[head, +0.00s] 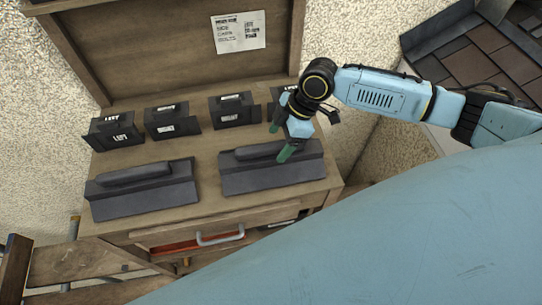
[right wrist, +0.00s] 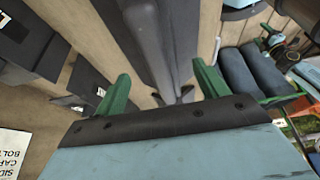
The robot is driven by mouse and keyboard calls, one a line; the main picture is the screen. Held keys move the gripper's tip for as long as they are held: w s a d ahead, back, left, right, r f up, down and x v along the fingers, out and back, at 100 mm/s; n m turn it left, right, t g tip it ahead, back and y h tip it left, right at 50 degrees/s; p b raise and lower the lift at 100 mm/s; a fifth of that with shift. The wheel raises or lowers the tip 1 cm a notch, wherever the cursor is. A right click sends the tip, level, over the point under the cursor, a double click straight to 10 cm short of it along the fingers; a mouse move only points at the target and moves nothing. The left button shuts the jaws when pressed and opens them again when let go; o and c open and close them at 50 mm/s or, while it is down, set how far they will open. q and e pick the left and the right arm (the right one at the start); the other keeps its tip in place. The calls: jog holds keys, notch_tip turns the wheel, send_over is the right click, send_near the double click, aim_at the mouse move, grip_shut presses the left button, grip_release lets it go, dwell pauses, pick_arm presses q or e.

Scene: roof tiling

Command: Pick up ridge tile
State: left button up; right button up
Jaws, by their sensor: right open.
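Two alike dark grey ridge tiles, each a flat slab with a raised rounded bar along it, lie on the wooden bench (head: 208,210). One is the left tile (head: 145,193); the other is the right tile (head: 275,178). My right gripper (head: 280,141) is over the bar of the right tile, with its green fingers apart. In the right wrist view the open gripper (right wrist: 162,88) has a finger on each side of the tile's grey bar (right wrist: 155,42). Whether the fingers touch it I cannot tell. My left gripper is not in view.
Several black labelled pieces (head: 172,122) stand in a row behind the tiles, one partly hidden by my right gripper. A wooden backboard with a paper sheet (head: 238,32) rises behind. A drawer handle (head: 220,236) juts from the bench front. A brown-tiled roof section (head: 475,62) is at upper right.

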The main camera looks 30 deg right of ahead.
aim_at(269, 152)
jog(key=x, duration=0.5)
jog(key=shift+w+a+f, duration=0.1)
jog(key=shift+w+a, duration=0.05)
jog(key=shift+a, duration=0.35)
jog(key=shift+c, duration=0.2)
grip_shut()
jog(key=shift+w+r, duration=0.1)
jog(key=shift+r, duration=0.1)
